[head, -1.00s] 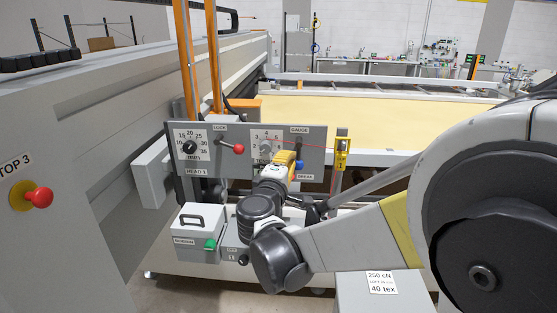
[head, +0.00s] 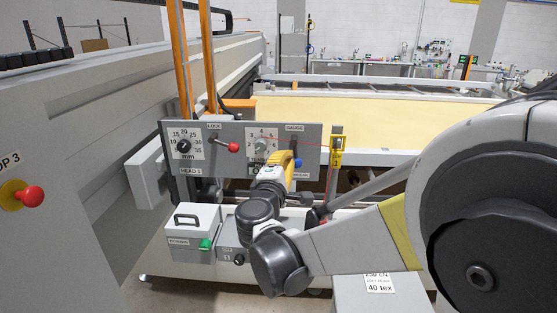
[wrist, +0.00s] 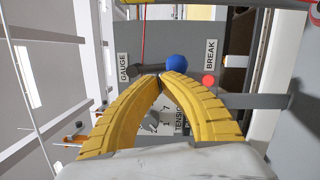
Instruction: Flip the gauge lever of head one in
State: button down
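The gauge lever (wrist: 148,71) is a short dark lever with a blue ball knob (wrist: 177,62), beside the GAUGE label (wrist: 124,67) in the wrist view. In the head view its blue knob (head: 298,163) shows low on the right of the HEAD 1 panel (head: 229,165). My gripper (wrist: 160,78) has yellow fingers whose tips meet, with nothing visible between them. The tips are right at the lever, just short of the blue knob. I cannot tell whether they touch it. In the head view my gripper (head: 288,160) partly covers the panel's lower right.
The panel also carries a red-knobbed lock lever (head: 233,147), a millimetre dial (head: 184,146) and a tension dial (head: 261,144). A red thread runs to a yellow tag (head: 336,150) on the right. A grey box with a green button (head: 206,244) stands below.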

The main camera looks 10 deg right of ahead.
jog(key=n, duration=0.2)
jog(key=d+n+b, duration=0.1)
jog(key=d+n+t+b, duration=0.1)
jog(key=n, duration=0.1)
jog(key=shift+s+f+n, duration=0.25)
jog(key=shift+s+n, duration=0.05)
jog(key=shift+s, duration=0.05)
jog(key=n, duration=0.2)
jog(key=d+n, duration=0.1)
jog(key=n+t, duration=0.1)
jog(key=n, duration=0.1)
jog(key=shift+s+d+r+n+y+b, duration=0.25)
jog(key=shift+d+r+n+y+b, duration=0.05)
jog(key=shift+d+y+b, duration=0.1)
jog(key=shift+a, duration=0.1)
